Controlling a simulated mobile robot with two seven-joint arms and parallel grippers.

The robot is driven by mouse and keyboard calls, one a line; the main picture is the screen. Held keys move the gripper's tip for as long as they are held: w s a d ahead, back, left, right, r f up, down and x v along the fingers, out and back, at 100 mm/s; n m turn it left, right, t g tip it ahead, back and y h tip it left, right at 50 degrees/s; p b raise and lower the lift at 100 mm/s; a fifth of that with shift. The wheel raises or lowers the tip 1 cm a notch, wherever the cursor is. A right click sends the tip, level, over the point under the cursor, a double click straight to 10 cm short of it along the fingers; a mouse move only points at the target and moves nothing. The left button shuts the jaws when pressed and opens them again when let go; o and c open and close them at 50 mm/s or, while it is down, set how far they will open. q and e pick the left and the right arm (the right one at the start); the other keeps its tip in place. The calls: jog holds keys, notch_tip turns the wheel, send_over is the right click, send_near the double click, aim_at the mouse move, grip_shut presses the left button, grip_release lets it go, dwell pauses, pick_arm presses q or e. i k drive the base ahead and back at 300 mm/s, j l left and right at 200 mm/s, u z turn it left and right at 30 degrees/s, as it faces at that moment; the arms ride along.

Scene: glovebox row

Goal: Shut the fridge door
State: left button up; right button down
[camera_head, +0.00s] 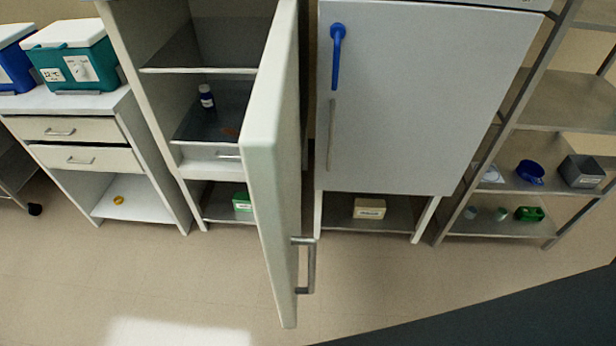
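The fridge door (271,170) stands wide open, swung out toward me and seen nearly edge-on. Its grey bar handle (311,266) is low on the door's right side in the picture. The open fridge (190,70) is to the left of the door, with its grey shelves showing. A small dark bottle with a white label (207,99) stands inside, and a reddish-brown item (231,132) lies near the door, partly hidden by it. Neither of my grippers is in view.
Right of the door is a closed white cabinet (420,100) with a blue handle (336,55). A metal rack (500,225) stands farther right, a drawer unit (75,145) on the left. Bare floor (190,285) lies in front. A dark surface (520,310) fills the lower right.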

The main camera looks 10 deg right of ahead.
aim_at(268, 144)
jog(key=l, duration=0.4)
jog(key=k+l+u, duration=0.1)
jog(key=l, duration=0.25)
jog(key=k+l, duration=0.25)
jog(key=l, duration=0.15)
jog(key=u, duration=0.05)
